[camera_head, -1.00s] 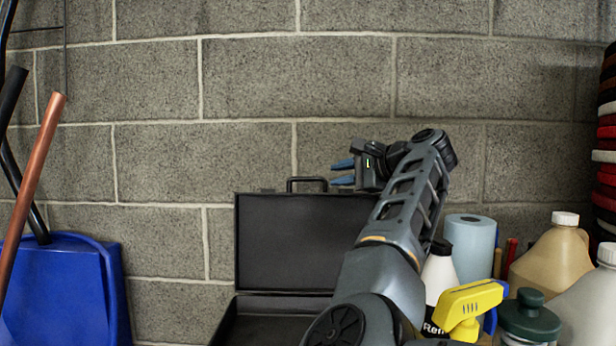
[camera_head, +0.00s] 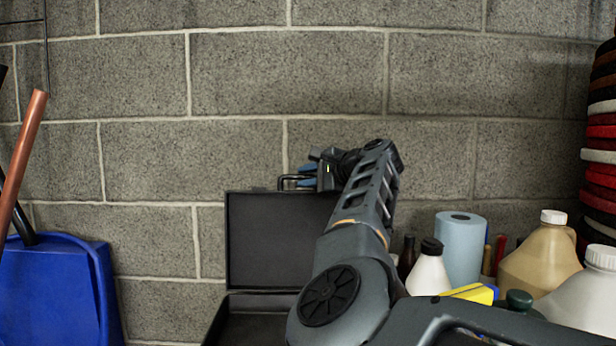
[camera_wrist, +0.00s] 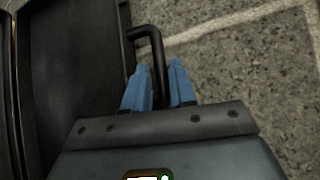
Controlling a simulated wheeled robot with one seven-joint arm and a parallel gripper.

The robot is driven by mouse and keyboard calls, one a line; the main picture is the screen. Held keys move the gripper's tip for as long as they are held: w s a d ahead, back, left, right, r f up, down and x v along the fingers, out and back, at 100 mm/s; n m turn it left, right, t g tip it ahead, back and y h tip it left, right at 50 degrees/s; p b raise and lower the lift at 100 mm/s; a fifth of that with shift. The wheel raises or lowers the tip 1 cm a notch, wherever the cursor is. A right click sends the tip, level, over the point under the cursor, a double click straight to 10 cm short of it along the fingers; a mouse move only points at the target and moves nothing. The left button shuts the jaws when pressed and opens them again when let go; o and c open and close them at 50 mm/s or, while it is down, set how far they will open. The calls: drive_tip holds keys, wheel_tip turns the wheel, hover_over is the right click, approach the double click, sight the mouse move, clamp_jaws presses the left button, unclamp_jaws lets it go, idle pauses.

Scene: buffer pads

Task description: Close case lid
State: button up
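A black case stands open in front of the block wall, its lid (camera_head: 262,240) raised upright and its base (camera_head: 250,328) low in the head view, partly hidden by my arm. The lid's handle (camera_head: 287,182) is on its top edge. My gripper (camera_head: 307,175) is at the top of the lid, close to the handle. In the wrist view the lid (camera_wrist: 75,70) is at left, and the blue fingers (camera_wrist: 158,85) stand apart with the end of the handle (camera_wrist: 155,50) between them. Contact with the handle cannot be made out.
A blue paper roll (camera_head: 460,245), a white bottle (camera_head: 429,270), a tan jug (camera_head: 538,258) and a white jug (camera_head: 585,295) stand to the right. A blue dustpan (camera_head: 60,290) is at left. The block wall (camera_head: 290,80) is close behind the lid.

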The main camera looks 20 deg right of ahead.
clamp_jaws()
drive_tip(key=shift+s, duration=0.1)
idle(0.4)
